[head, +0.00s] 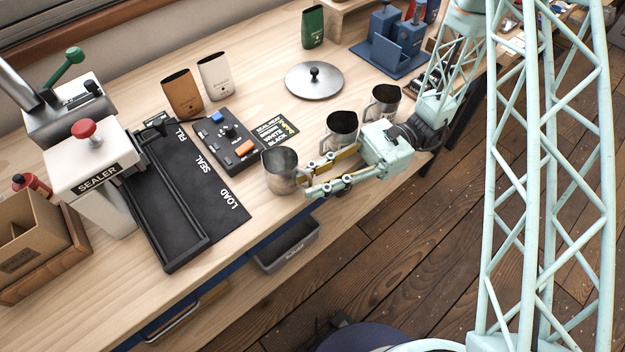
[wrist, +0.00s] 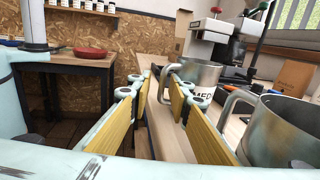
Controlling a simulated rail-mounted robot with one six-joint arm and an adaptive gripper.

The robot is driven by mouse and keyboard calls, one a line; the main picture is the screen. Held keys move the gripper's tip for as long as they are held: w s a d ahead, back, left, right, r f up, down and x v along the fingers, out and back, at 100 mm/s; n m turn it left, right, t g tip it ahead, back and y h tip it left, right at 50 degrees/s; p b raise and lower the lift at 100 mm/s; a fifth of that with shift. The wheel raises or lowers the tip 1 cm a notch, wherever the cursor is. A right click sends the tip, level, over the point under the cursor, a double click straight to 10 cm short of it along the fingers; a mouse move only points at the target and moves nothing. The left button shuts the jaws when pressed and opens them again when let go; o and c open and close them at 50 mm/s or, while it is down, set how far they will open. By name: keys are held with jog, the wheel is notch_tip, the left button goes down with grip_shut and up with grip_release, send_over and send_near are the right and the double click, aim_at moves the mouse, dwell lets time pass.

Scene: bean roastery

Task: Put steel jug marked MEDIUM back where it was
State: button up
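A steel jug (head: 281,178) stands at the front edge of the bench, just left of my gripper's fingertips in the head view. In the wrist view the jug (wrist: 200,75) is straight ahead, with a partly hidden label that seems to begin with "ME". Its handle (wrist: 164,80) points toward me and shows between my fingertips. My gripper (head: 304,182) is open, its two yellow-padded fingers apart; it also shows in the wrist view (wrist: 165,95). I cannot tell whether the fingers touch the handle.
A second steel jug (head: 341,132) stands close behind my fingers, large at right in the wrist view (wrist: 285,130). A third jug (head: 382,104) stands farther right. A control box (head: 226,142), black mat (head: 215,185) and sealer (head: 95,170) lie left. A round lid (head: 314,85) lies behind.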

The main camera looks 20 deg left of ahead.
jog(key=shift+r, duration=0.1)
jog(key=shift+w+d, duration=0.2)
jog(key=p+v, duration=0.2)
jog(key=v, duration=0.9)
jog(key=shift+w+d, duration=0.1)
jog(key=shift+w, duration=0.1)
jog(key=shift+r, duration=0.15)
dwell(0.7)
